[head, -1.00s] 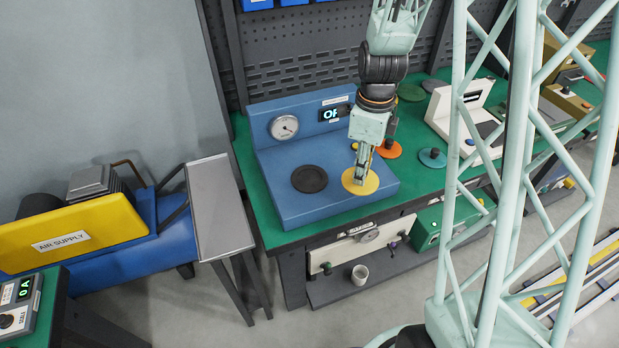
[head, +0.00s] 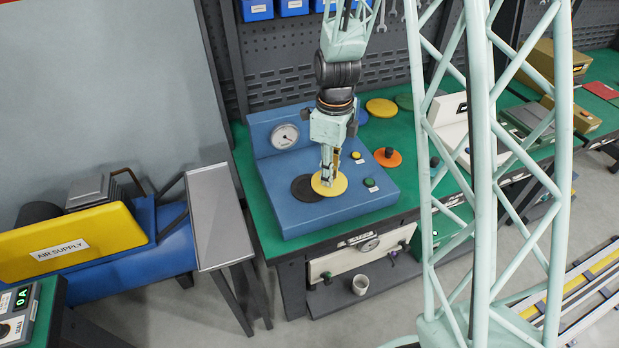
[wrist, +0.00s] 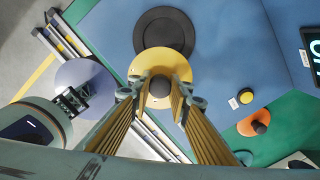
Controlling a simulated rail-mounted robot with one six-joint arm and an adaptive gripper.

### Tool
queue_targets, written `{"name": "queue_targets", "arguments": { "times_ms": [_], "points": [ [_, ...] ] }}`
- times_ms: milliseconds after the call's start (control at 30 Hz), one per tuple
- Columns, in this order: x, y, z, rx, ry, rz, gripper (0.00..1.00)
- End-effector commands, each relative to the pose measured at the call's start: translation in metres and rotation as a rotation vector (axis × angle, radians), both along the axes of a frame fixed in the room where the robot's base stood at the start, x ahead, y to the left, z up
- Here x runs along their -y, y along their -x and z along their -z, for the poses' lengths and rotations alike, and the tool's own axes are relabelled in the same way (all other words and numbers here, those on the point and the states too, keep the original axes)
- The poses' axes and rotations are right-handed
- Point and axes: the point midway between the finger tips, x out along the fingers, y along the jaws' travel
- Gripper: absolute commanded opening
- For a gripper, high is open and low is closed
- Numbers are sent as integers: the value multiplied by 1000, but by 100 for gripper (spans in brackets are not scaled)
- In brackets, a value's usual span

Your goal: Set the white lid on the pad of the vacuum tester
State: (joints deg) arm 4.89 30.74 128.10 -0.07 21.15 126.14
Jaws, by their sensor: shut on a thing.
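My gripper (head: 328,180) is shut on the dark knob (wrist: 160,87) of a yellow lid (head: 329,188). The lid also shows in the wrist view (wrist: 165,62), below my fingers. I see no lid that is clearly white. The vacuum tester (head: 300,222) is a blue unit with a round gauge (head: 285,136) on its upright back. Its round black pad (head: 301,188) lies flat on the deck. The lid overlaps the pad's right part in the head view and its near edge in the wrist view. I cannot tell the exact gap beneath the lid.
A yellow button (head: 356,155) and a green button (head: 370,182) sit on the deck, right of the lid. An orange lid (head: 387,157) with a dark knob lies on the green bench right of the tester. A yellow disc (head: 381,107) lies behind. My lattice column hides part of the bench.

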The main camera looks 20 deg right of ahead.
Motion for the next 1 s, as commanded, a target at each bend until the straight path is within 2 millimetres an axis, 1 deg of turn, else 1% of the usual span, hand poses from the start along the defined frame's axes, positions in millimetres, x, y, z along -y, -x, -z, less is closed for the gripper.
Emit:
{"name": "queue_targets", "arguments": {
  "times_ms": [33,200,333,500,867,1000],
  "points": [
    [-7,-6,1,1,0,-3,0],
    [-25,-21,3,0,0,-2,0],
    [-34,-29,4,0,0,-2,0],
    [-39,-33,4,0,0,0,0],
    [-40,-34,5,0,0,0,0],
    [-47,-39,5,0,0,-2,0]
  ]
}}
